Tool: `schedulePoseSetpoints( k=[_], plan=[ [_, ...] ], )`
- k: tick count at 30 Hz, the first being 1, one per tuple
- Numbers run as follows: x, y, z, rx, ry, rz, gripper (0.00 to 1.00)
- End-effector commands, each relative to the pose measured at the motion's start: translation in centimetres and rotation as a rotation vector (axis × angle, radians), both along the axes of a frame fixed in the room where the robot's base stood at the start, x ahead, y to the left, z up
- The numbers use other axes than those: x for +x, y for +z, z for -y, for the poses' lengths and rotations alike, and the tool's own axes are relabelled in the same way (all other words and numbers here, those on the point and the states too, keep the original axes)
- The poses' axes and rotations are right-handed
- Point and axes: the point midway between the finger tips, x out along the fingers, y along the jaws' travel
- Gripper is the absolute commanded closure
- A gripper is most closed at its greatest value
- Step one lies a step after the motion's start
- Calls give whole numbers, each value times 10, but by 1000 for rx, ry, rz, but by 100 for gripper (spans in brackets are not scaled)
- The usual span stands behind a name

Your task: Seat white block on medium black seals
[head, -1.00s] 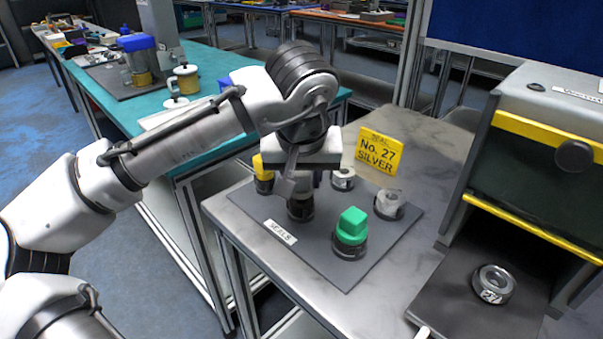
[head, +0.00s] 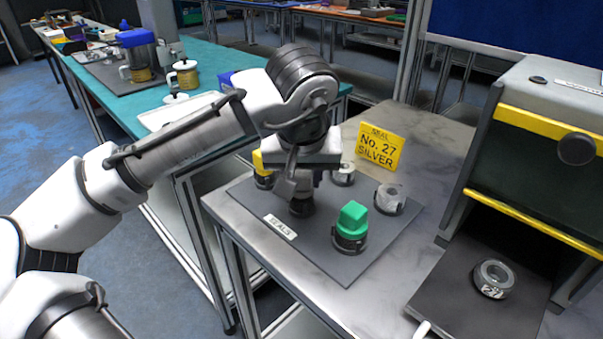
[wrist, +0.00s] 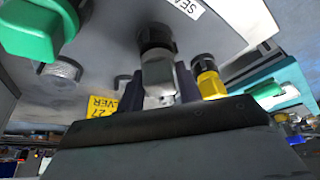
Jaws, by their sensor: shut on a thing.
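My gripper (wrist: 159,88) is shut on the white block (wrist: 160,76), which shows pale grey between its dark fingers in the wrist view. The block is in line with a black seal (wrist: 154,38) and its end meets or nearly meets the seal's ring; I cannot tell if it is seated. In the head view my gripper (head: 300,190) points down over that black seal (head: 302,209) on the dark mat (head: 325,258), near the SEALS label. The gripper hides the block there.
Close by on the mat are a green block on a black seal (head: 351,228), a yellow block on another seal (head: 262,168), a white-topped piece (head: 343,174) and a grey seal (head: 389,199). A yellow sign (head: 379,149) stands behind. A silver ring (head: 493,279) lies at right.

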Motion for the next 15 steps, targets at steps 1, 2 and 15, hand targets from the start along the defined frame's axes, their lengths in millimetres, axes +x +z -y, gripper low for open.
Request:
schedulePoseSetpoints(
  k=[1,2,15],
  plan=[
    [0,0,0,0,0,0,92],
    [0,0,0,0,0,0,92],
    [0,-6,0,-1,-1,-1,92]
  ],
)
